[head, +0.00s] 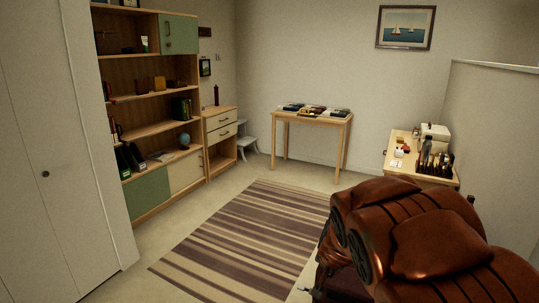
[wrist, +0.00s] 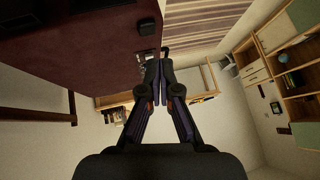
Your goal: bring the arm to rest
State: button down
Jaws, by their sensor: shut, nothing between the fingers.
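My gripper (wrist: 158,72) shows in the wrist view, with its two dark fingers together and nothing between them. It points toward the top of the picture, apart from the striped rug and the shelves beyond. A large dark reddish-brown surface (wrist: 75,50) lies close on its left in that view; I cannot tell what it belongs to. I cannot make out my gripper in the head view.
A striped rug (head: 245,240) covers the middle floor. A shelf unit (head: 150,130) stands left, a small table (head: 312,119) at the back, and a cluttered desk (head: 400,170) at right.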

jog(key=s+r+n+g, duration=0.1)
jog(key=s+r+g, duration=0.1)
jog(key=s, duration=1.1)
jog(key=s+d+r+n+g, duration=0.1)
jog(key=s+g, duration=0.3)
jog(key=s, duration=1)
jog(key=s+d+r+n+g+y, duration=0.1)
jog(key=s+r+n+g, duration=0.1)
jog(key=s, duration=1.1)
jog(key=shift+s+d+r+n+g+p, duration=0.15)
jog(key=shift+s+r+n+g+p, duration=0.2)
jog(key=shift+n+g, duration=0.3)
jog(key=shift+w, duration=0.1)
